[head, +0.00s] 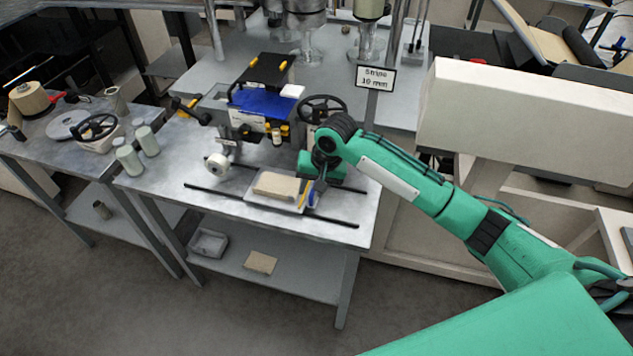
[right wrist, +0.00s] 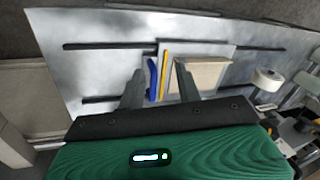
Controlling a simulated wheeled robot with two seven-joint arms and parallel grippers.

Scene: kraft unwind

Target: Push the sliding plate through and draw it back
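The sliding plate (head: 258,201) is a pale flat plate on the metal table, lying across two dark parallel slots. A tan block (head: 276,186) sits on it and also shows in the right wrist view (right wrist: 204,74). A blue piece (right wrist: 152,78) and a yellow strip (right wrist: 165,74) stand at the plate's edge beside the block. My right gripper (right wrist: 159,70) is open, its two fingers apart on either side of the blue and yellow pieces in the picture. I cannot tell whether it touches them. In the head view its fingers are partly hidden by the wrist. My left gripper is not in view.
A white roll (head: 217,166) stands left of the plate. Behind it is a machine with a blue sheet (head: 262,104) and a black handwheel (head: 322,108). A sign (head: 376,78) reads "Stripe 10 mm". A side table (head: 45,150) at left holds several parts. The table's front strip is clear.

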